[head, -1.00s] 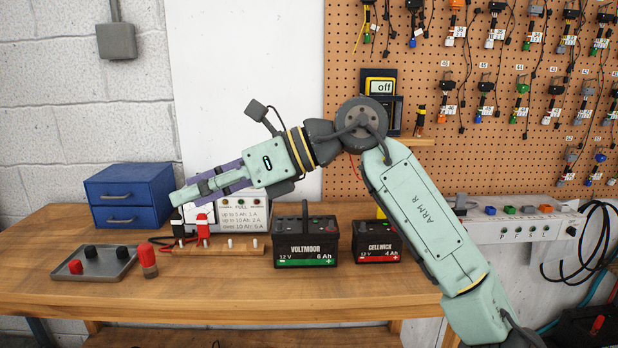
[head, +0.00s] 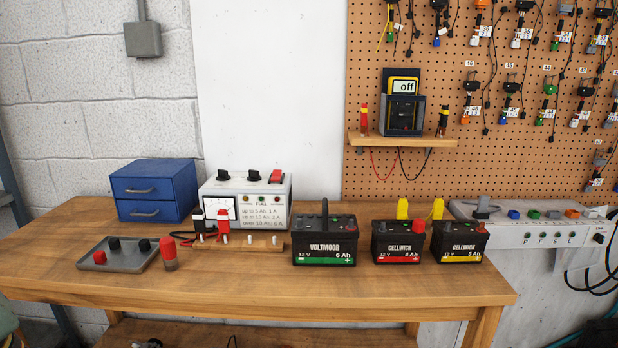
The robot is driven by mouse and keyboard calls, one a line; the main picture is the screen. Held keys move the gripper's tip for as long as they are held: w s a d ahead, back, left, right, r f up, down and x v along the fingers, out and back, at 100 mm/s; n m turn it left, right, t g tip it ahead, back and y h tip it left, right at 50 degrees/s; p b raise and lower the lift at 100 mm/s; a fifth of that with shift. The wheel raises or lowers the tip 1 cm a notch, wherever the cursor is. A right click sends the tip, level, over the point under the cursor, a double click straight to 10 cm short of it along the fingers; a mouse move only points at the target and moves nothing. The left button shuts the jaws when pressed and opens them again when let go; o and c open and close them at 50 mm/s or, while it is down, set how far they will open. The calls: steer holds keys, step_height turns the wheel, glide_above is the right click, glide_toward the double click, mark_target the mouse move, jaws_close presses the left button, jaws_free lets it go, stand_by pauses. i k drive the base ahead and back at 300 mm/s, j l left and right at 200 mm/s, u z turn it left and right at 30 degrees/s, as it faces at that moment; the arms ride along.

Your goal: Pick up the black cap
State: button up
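Two small black caps stand on the grey tray (head: 128,262) at the left of the bench: one black cap (head: 114,244) at the tray's back left and another black cap (head: 144,245) at its right. A red cap (head: 99,257) is on the same tray, at the front left. My gripper is out of view, so I cannot see its fingers or whether it holds anything.
A red-topped cylinder (head: 169,252) stands right beside the tray. Behind are a blue drawer box (head: 154,190) and a charger (head: 246,200) with clips on a wooden rail (head: 262,246). Batteries (head: 324,243) stand to the right. The bench's front strip is clear.

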mark_target(144, 245)
steer(key=i+u, duration=0.15)
steer(key=u, duration=1)
steer(key=i+l, duration=1.05)
